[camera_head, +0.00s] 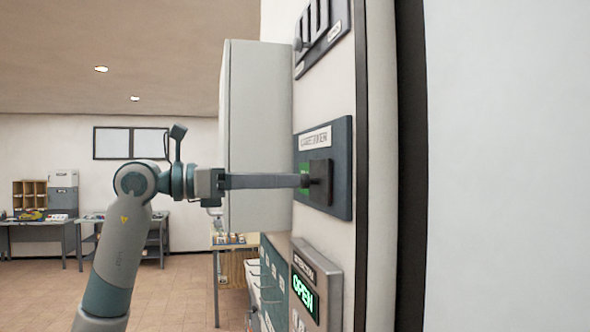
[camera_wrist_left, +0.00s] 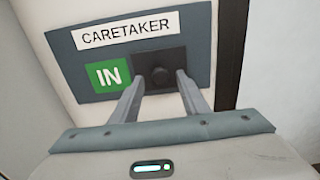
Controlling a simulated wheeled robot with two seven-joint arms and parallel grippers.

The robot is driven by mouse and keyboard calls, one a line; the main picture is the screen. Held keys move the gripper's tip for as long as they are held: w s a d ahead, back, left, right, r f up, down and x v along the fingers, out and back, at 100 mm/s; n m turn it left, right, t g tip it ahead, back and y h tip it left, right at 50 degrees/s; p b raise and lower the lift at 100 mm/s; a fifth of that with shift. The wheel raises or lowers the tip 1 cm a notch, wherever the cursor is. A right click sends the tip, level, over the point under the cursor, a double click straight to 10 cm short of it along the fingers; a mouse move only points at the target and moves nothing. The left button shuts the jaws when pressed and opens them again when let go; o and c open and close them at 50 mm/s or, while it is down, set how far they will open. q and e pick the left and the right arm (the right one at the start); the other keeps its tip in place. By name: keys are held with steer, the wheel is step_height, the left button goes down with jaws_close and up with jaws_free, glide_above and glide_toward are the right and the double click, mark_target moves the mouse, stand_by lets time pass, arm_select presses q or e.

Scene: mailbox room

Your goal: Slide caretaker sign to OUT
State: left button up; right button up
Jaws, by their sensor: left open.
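The caretaker sign (camera_head: 340,145) is a blue-grey panel on the wall, labelled CARETAKER in the left wrist view (camera_wrist_left: 205,55). A green IN field (camera_wrist_left: 108,76) shows at its left. A dark slider plate with a round black knob (camera_wrist_left: 160,76) covers the right part; the slider (camera_head: 321,172) also shows in the head view. My left gripper (camera_wrist_left: 160,88) is open, with one finger on each side of the knob; I cannot tell if either touches it. In the head view the left gripper (camera_head: 300,181) reaches the panel from the left. My right gripper is not in view.
A pale grey cabinet (camera_head: 258,130) sticks out from the wall just behind my left gripper. Another sign reading OPEN (camera_head: 303,293) is below, and a dark panel (camera_head: 322,40) is above. Desks (camera_head: 40,235) stand far off at left.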

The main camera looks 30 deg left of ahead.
mark_target(311, 181)
arm_select(q)
steer(key=shift+p+x, duration=0.5)
steer(key=shift+x, duration=1.2)
jaws_close()
